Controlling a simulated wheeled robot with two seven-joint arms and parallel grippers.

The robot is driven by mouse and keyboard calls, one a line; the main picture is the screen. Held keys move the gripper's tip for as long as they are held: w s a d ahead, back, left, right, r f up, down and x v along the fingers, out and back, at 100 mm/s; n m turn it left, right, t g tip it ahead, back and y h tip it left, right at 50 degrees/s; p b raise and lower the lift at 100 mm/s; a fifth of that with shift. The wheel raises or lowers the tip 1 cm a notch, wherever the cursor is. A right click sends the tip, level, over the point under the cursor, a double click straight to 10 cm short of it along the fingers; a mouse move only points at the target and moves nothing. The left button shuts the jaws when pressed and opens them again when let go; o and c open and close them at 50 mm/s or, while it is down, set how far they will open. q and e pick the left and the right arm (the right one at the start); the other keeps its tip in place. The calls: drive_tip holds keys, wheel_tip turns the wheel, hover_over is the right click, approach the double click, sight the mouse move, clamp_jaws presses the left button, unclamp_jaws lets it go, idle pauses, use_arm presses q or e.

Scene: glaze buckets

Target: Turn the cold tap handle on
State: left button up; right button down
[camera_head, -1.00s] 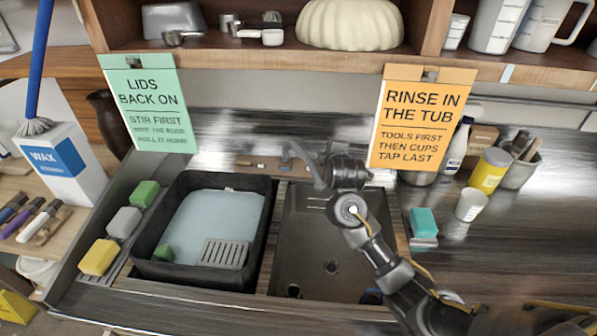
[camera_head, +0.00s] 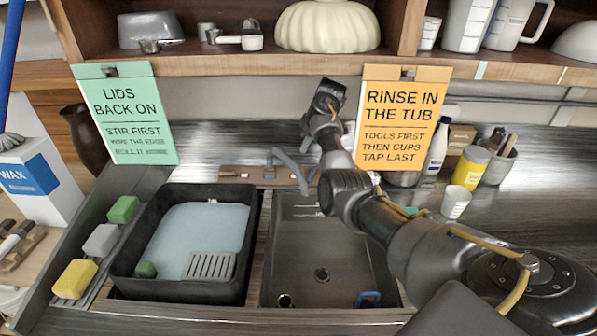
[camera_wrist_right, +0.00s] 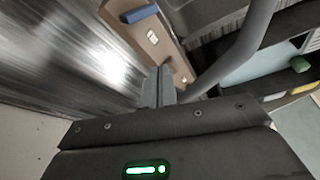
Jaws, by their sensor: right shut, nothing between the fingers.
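The tap's wooden mounting board (camera_head: 258,176) lies behind the tub and sink, with the curved grey spout (camera_head: 287,160) rising from it. In the right wrist view the board (camera_wrist_right: 168,52) carries a blue handle (camera_wrist_right: 142,13) at its far end, likely the cold one, and the spout (camera_wrist_right: 238,55) crosses at right. My right gripper (camera_wrist_right: 159,85) is shut and empty. Its fingertips lie near the board's near end, with the blue handle beyond them; contact cannot be told. In the head view my right arm hides part of the area by the spout. My left gripper is not in view.
A black tub (camera_head: 120,265) of pale water stands left of the dark sink basin (camera_head: 300,265). Green (camera_head: 124,209), white and yellow sponges line its left side. Two hanging signs and a shelf (camera_head: 230,65) stand above. A cup (camera_head: 455,202) and bottles stand at right.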

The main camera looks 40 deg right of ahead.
sight(311, 175)
drive_tip(key=p+x, duration=0.1)
drive_tip(key=x, duration=0.8)
drive_tip(key=shift+w+a+f+p, duration=0.1)
drive_tip(key=shift+f+p, duration=0.05)
drive_tip(key=shift+p, duration=0.2)
drive_tip(key=shift+s+d+f+p, duration=0.25)
drive_tip(key=shift+s+d+p, duration=0.15)
drive_tip(key=shift+s+p, duration=0.15)
drive_tip(key=shift+s+d+f+p, duration=0.2)
drive_tip(key=shift+s+d+p, duration=0.25)
drive_tip(key=shift+p, duration=0.2)
drive_tip(key=shift+s+d+f, duration=0.15)
drive_tip(key=shift+s+d, duration=0.1)
drive_tip(key=shift+s, duration=0.3)
drive_tip(key=shift+f, duration=0.1)
